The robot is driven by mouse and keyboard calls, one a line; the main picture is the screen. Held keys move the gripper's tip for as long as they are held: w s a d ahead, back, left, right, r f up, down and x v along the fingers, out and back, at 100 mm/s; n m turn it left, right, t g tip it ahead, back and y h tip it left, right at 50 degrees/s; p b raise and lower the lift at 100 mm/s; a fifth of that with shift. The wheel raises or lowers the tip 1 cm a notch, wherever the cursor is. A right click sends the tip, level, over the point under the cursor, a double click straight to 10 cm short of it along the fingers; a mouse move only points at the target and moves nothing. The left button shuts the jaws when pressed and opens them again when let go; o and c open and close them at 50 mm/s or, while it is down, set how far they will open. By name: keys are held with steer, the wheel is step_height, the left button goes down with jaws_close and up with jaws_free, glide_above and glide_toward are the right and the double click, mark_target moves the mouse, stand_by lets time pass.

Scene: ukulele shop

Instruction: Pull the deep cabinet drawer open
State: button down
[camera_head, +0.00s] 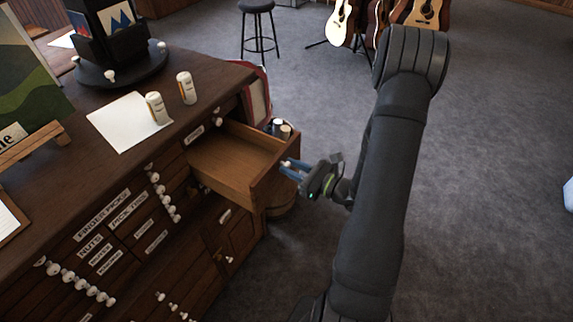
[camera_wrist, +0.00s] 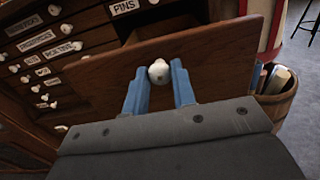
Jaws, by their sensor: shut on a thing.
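The deep drawer (camera_head: 232,166) stands well out of the wooden cabinet (camera_head: 150,215), and its inside looks empty in the head view. My gripper (camera_head: 287,166) is at the drawer's front. In the wrist view, the drawer front (camera_wrist: 205,55) fills the middle, with a round white knob (camera_wrist: 159,72) on it. The blue fingers of my gripper (camera_wrist: 159,85) are shut on this knob, one on each side.
Two small canisters (camera_head: 186,88) and a white sheet (camera_head: 118,122) lie on the cabinet top. A wooden bucket (camera_wrist: 277,98) stands close to the drawer's right side in the wrist view. A stool (camera_head: 258,30) and guitars (camera_head: 340,22) are farther back.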

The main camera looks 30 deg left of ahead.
steer(key=c, duration=1.2)
jaws_free()
steer(key=shift+d, duration=0.1)
steer(key=d, duration=1.7)
steer(key=shift+d, duration=0.1)
steer(key=a, duration=1.7)
steer(key=shift+d, duration=0.1)
steer(key=d, duration=1.4)
steer(key=shift+d, duration=0.2)
